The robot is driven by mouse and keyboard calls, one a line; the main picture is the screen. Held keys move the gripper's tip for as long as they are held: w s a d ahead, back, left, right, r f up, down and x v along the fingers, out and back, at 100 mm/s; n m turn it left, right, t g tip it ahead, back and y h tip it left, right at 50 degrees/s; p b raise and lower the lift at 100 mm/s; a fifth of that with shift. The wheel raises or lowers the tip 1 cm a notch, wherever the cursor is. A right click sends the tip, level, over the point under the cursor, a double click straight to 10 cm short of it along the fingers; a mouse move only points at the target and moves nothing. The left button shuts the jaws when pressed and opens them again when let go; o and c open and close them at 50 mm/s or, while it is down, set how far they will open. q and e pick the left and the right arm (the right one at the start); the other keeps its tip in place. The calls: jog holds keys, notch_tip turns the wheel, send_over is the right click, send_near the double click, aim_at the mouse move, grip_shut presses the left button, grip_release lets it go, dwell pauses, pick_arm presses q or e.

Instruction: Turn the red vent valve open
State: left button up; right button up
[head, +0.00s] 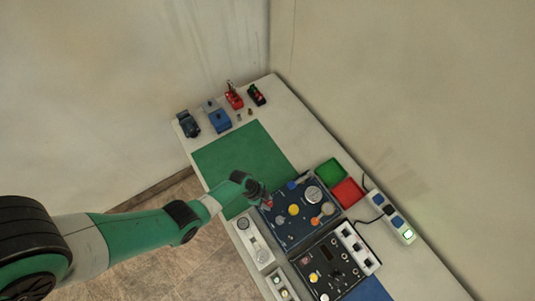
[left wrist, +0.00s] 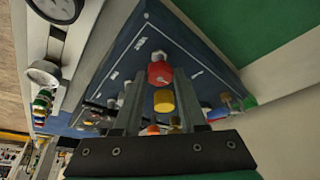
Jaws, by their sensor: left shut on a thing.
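The red vent valve (left wrist: 160,73) is a red knob on the blue panel (head: 272,222). In the left wrist view it sits between the fingertips of my left gripper (left wrist: 158,82), which is shut on it. In the head view my left gripper (head: 265,200) is at the panel's upper left corner and mostly covers the valve. The valve's turn angle cannot be read. A yellow knob (left wrist: 163,101) shows between the fingers, nearer the wrist camera. My right gripper is not in view.
Beside the blue panel are a green tray (head: 330,170), a red tray (head: 348,192) and a power strip (head: 392,220). A black panel (head: 322,260) and a gauge unit (head: 254,240) lie in front. The green mat (head: 240,155) is clear. Several small blue and red devices stand at the far end.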

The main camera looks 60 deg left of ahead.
pick_arm(q)
grip_shut()
